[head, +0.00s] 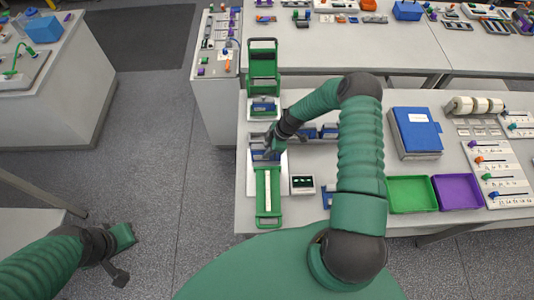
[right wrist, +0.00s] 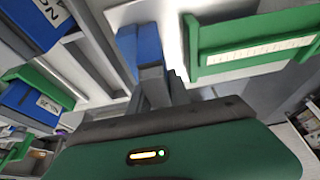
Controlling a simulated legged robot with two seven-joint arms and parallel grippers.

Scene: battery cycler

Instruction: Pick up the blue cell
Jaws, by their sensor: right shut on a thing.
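My right gripper (head: 271,148) reaches down over the left part of the table, at the cycler between its two green frames. It is shut on the blue cell (head: 259,154), which is mostly hidden by the gripper in the head view. In the right wrist view, the blue cell (right wrist: 148,45) shows just beyond the grey fingers (right wrist: 163,85). I cannot tell whether the cell is clear of its seat. My left gripper (head: 123,257) is low at the left over the floor, fingers apart and empty.
A green frame (head: 263,62) stands behind the gripper and another green frame (head: 268,212) lies in front. More blue-and-grey cells (head: 309,131) sit just right.

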